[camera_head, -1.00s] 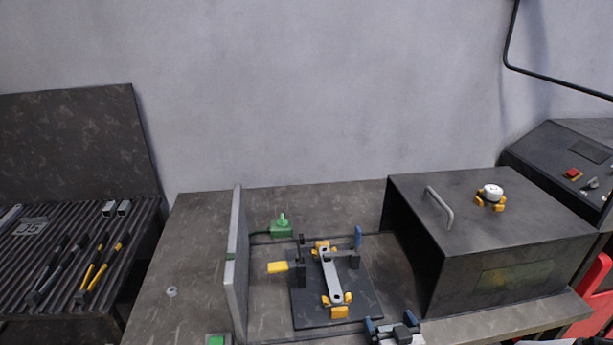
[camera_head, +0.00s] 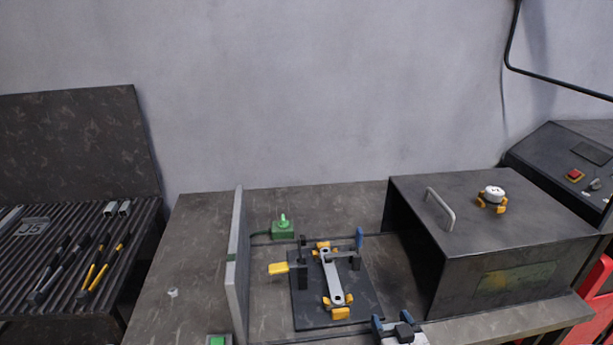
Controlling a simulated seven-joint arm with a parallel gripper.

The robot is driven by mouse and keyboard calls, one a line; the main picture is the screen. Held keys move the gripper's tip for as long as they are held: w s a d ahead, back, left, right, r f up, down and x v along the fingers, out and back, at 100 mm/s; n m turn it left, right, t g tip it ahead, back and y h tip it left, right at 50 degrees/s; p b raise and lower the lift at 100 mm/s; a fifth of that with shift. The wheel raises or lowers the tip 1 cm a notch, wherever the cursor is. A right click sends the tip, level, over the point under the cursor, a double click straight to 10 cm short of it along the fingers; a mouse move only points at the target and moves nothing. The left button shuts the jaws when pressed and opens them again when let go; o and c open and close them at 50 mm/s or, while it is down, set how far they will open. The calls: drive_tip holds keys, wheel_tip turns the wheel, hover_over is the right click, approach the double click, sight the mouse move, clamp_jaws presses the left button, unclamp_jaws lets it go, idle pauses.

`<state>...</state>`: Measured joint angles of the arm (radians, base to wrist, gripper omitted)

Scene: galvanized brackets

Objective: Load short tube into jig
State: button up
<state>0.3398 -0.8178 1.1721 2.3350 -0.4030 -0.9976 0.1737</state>
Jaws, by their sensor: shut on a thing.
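The jig (camera_head: 362,308) is a dark plate on the table, with yellow locating blocks at both ends of a silver bar with holes (camera_head: 333,277) lying along it. A yellow-handled clamp (camera_head: 279,268) stands on its left and a blue-handled clamp (camera_head: 359,240) on its right. My gripper (camera_head: 392,325) is at the bottom edge, in front of the jig's right corner and apart from it. Its blue-tipped fingers are close together on a light grey piece, which looks like the short tube but is mostly cut off and hard to make out.
A grey upright panel (camera_head: 237,268) stands left of the jig. A dark box with a handle (camera_head: 480,235) stands close on the right. A ribbed rack (camera_head: 70,250) with tools and square tube ends is at far left.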

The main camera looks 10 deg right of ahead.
wheel_tip(320, 180, up, 9)
idle(0.5)
drive_tip(key=shift+w, duration=0.1)
idle(0.5)
drive_tip(key=w+a+r+y, duration=0.15)
drive_tip(key=w+r, duration=0.25)
drive_tip(key=w, duration=0.5)
drive_tip(key=w+a+r+n, duration=0.1)
drive_tip(key=w+a+r, duration=0.15)
drive_tip(key=w, duration=0.75)
drive_tip(key=w+a+r, duration=0.1)
drive_tip(key=w+r, duration=0.4)
drive_tip(key=w, duration=0.4)
drive_tip(key=w+a+m+h, duration=0.1)
drive_tip(key=w+a, duration=0.1)
drive_tip(key=w, duration=1.5)
drive_tip(key=shift+w+a+f, duration=0.35)
drive_tip(key=shift+a, duration=0.05)
drive_tip(key=shift+s+h, duration=0.1)
drive_tip(key=shift+h, duration=0.15)
idle(0.8)
